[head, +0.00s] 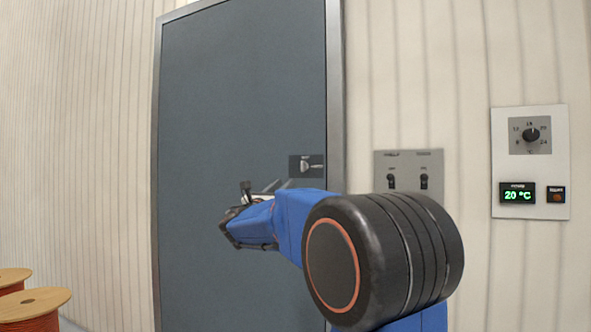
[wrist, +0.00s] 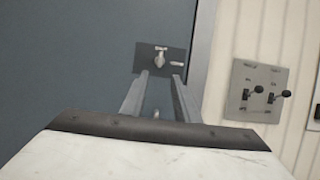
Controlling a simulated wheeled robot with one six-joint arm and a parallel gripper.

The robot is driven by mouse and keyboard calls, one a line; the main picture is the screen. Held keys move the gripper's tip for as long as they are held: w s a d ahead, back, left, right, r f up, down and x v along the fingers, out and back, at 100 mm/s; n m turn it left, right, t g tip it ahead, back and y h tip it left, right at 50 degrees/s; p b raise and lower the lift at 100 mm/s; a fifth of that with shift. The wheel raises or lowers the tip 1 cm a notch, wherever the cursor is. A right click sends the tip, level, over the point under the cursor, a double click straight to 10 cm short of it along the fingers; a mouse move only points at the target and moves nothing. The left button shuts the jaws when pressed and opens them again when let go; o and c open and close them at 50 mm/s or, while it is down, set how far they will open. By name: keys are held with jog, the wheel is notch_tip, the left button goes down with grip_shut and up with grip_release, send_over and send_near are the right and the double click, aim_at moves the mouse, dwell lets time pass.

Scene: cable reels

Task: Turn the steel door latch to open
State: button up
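The steel door latch (head: 314,167) sits on a dark plate at the right edge of the grey door (head: 240,100). Its lever looks roughly level in the head view. In the wrist view the latch (wrist: 160,60) shows just beyond the fingertips, between them. My gripper (wrist: 160,78) has its two fingers apart with nothing between them, pointing at the latch plate. In the head view my blue arm covers the lower door, and the fingers show only in part below the latch. Whether a fingertip touches the plate cannot be told.
A switch panel (head: 409,172) with two toggles is on the wall right of the door frame; it also shows in the wrist view (wrist: 258,92). A thermostat panel (head: 530,165) reading 20 °C is farther right. Cable reels (head: 35,305) stand at lower left.

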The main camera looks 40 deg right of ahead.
aim_at(302, 167)
jog(key=x, duration=1.6)
jog(key=shift+d, duration=0.3)
grip_shut()
